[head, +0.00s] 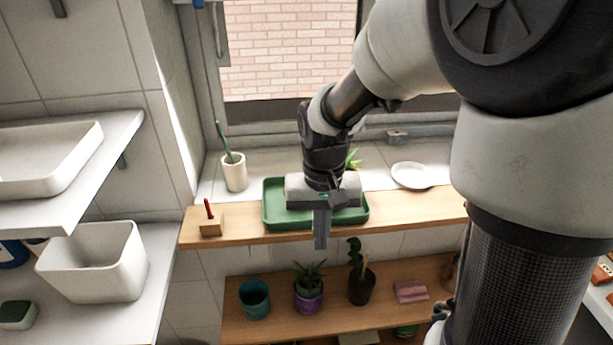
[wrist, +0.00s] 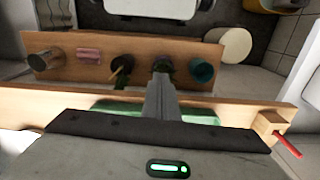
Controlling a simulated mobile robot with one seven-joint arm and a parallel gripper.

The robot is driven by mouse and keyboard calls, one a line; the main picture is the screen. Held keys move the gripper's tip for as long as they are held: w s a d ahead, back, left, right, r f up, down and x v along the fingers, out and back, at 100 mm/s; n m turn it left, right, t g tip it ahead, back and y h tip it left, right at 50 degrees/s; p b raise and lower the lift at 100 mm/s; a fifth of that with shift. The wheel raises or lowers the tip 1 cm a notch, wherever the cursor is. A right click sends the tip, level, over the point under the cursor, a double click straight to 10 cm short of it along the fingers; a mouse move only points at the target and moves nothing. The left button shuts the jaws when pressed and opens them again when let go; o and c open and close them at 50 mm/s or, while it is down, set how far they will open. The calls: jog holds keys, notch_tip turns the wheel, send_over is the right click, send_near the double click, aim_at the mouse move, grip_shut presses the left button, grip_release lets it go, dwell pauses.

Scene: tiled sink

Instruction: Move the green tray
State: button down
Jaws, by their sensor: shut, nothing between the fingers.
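The green tray (head: 273,213) lies on the upper wooden shelf below the window in the head view. My gripper (head: 321,242) is in front of and over the tray, hiding its middle. Its fingers are together, point down and hold nothing. In the wrist view the fingers (wrist: 161,98) extend past the tray, and parts of the green tray (wrist: 110,106) show on both sides of them. I cannot tell whether the fingers touch the tray's front edge.
A wooden block with a red peg (head: 210,226) stands left of the tray. A white cup (head: 235,172) and white plate (head: 411,175) sit behind on the sill. A lower shelf holds a teal pot (head: 255,299), a purple pot (head: 309,297) and a dark pot (head: 361,287).

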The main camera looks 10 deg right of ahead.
jog(key=shift+w+d+r, duration=0.1)
jog(key=shift+w, duration=0.85)
jog(key=shift+w+d+r, duration=0.1)
jog(key=shift+w, duration=0.8)
jog(key=w, duration=0.3)
jog(key=w+p, duration=0.1)
jog(key=w, duration=0.4)
jog(key=shift+w+d, duration=0.25)
jog(key=shift+w, duration=0.15)
jog(key=shift+s, duration=0.2)
jog(key=shift+s, duration=0.1)
